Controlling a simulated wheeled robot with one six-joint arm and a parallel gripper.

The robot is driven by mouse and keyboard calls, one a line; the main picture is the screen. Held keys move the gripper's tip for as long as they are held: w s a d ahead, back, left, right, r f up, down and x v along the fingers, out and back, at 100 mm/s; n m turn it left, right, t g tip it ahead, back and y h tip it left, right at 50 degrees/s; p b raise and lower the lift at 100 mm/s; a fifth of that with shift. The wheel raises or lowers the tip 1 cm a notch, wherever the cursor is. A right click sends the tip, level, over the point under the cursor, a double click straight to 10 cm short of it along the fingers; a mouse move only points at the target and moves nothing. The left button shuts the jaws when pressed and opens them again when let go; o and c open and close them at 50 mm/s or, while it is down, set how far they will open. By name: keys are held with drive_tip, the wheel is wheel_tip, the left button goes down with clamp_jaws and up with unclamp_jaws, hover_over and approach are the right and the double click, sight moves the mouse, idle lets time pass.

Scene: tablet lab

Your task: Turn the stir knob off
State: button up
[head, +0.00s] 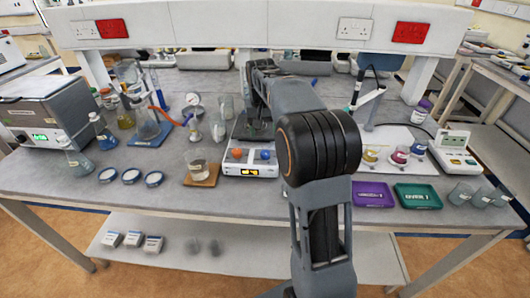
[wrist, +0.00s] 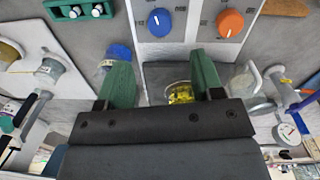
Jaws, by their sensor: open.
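The white hotplate stirrer (head: 250,170) stands near the bench's front edge, with a lit display on its front. Its orange knob (head: 237,154) is at left and its blue knob (head: 265,155) at right. In the wrist view the blue knob (wrist: 159,22) and orange knob (wrist: 230,22) lie beyond the fingertips, in swapped order. The labels are too small to read, so I cannot tell which is the stir knob. My gripper (wrist: 158,60) is open and empty, its green fingers apart over the plate, touching neither knob. A beaker of yellow liquid (wrist: 181,93) shows between the fingers, partly hidden.
A beaker on a wooden tile (head: 200,178) stands left of the stirrer. A white tray with small coloured jars (head: 400,155) lies at right, behind purple (head: 372,195) and green (head: 417,196) trays. A flask on a blue base (head: 148,125) stands back left.

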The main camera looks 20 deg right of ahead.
sight(265, 152)
wheel_tip(265, 152, down, 9)
drive_tip(key=shift+s+d+f, duration=0.1)
drive_tip(key=shift+d, duration=0.05)
idle(0.4)
drive_tip(key=c, duration=0.9)
